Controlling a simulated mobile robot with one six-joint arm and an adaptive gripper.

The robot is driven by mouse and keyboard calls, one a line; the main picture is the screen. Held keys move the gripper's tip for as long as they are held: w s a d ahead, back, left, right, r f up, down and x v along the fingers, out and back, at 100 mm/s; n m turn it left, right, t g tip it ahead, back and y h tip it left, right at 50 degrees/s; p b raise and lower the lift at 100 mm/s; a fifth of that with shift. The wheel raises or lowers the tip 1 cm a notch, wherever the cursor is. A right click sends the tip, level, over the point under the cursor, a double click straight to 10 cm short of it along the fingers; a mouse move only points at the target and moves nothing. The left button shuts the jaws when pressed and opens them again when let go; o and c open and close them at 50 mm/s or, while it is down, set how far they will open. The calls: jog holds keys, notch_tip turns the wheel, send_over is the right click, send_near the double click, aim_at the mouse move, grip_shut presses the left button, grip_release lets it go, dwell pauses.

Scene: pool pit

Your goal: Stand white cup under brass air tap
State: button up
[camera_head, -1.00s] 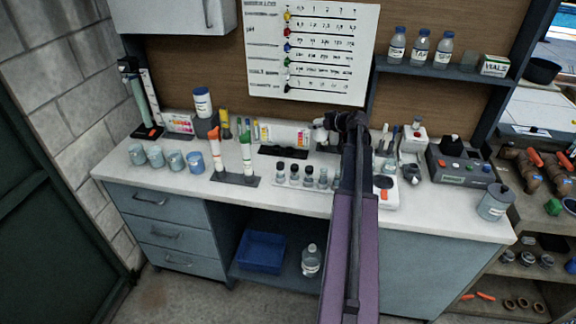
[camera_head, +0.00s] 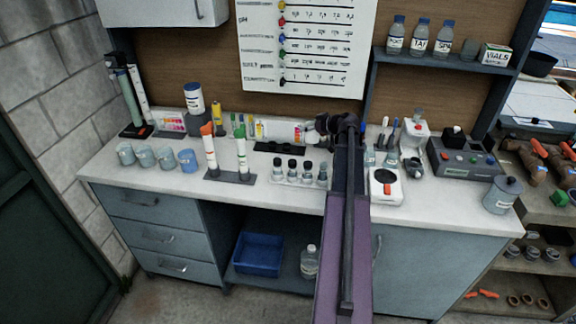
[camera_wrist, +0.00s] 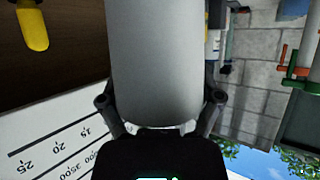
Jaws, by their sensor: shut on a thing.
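My gripper (camera_wrist: 160,98) is shut on a plain, pale grey-white cylinder, which I take to be the white cup (camera_wrist: 158,55). One finger presses on each side of it. The cup fills the middle of the wrist view, and its top runs out of that view. In the head view, my gripper (camera_head: 322,124) is a dark shape above the back of the counter, partly behind my own arm. I cannot pick out a brass air tap for certain.
The white counter (camera_head: 290,196) carries several pale blue cups (camera_head: 166,158) at left, tubes in a dark stand (camera_head: 231,176), a rack of small bottles (camera_head: 300,174), a white round-topped device (camera_head: 386,185) and a grey box (camera_head: 465,158). Brass fittings (camera_head: 535,160) lie at right.

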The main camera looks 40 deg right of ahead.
aim_at(309, 139)
notch_tip(309, 139, down, 6)
jog(key=b, duration=0.6)
jog(key=shift+f, duration=0.1)
dwell(0.6)
jog(key=shift+f+b, duration=1.9)
jog(key=shift+b, duration=0.15)
jog(key=shift+f, duration=0.1)
jog(key=o, duration=0.7)
